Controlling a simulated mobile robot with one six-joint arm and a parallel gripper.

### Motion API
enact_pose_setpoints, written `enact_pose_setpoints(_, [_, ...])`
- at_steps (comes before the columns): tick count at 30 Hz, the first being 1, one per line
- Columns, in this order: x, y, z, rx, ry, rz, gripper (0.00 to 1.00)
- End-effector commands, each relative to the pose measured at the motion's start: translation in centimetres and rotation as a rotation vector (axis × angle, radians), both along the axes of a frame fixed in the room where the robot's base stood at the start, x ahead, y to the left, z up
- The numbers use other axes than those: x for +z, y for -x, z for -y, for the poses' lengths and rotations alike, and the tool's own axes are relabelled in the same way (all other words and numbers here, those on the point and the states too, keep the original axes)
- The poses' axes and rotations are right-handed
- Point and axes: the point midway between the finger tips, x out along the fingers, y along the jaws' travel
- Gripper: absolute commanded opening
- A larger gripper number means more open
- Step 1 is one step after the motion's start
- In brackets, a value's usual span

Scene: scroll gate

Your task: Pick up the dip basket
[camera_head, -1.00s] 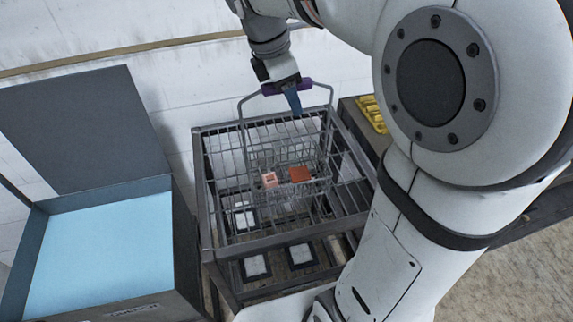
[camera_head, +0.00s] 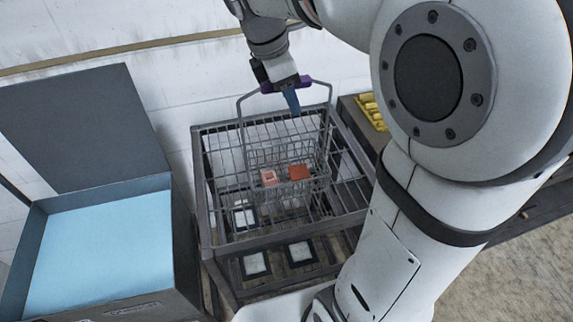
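The dip basket (camera_head: 262,153) is a grey wire basket with a tall wire handle and a purple grip (camera_head: 304,82). It is in or just above the dark metal rack (camera_head: 222,246); I cannot tell whether it touches the rack. A pink block (camera_head: 268,177) and a red-orange block (camera_head: 299,172) are in the basket. My gripper (camera_head: 290,98) is at the purple grip at the top of the handle. One blue finger shows in front of the grip, and the other is hidden, so I cannot tell whether it is closed.
An open grey tank with light blue liquid (camera_head: 95,250) stands at the left, its lid (camera_head: 80,125) raised. Yellow items (camera_head: 372,112) lie on a dark surface right of the rack. Pale square plates (camera_head: 255,264) lie under the rack. A white wall stands behind.

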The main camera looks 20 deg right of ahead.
Motion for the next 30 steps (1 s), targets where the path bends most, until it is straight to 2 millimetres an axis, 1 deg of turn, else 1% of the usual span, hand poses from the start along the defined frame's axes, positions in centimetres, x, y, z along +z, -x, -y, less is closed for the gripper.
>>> enact_pose_setpoints(1, [0.0, 0.0, 0.0, 0.0, 0.0, 0.0, 0.37])
enact_pose_setpoints(2, [0.0, 0.0, 0.0, 0.0, 0.0, 0.0, 0.35])
enact_pose_setpoints(12, [0.0, 0.0, 0.0, 0.001, 0.0, 0.001, 0.07])
enact_pose_setpoints(15, [0.0, 0.0, 0.0, 0.001, 0.0, 0.001, 0.0])
enact_pose_setpoints(25, [0.3, -0.1, -0.1, 0.001, 0.0, 0.004, 0.0])
enact_pose_setpoints(28, [1.1, -0.1, -0.1, 0.001, -0.001, 0.007, 0.0])
enact_pose_setpoints(30, [2.0, -0.1, -0.1, 0.001, -0.001, 0.008, 0.0])
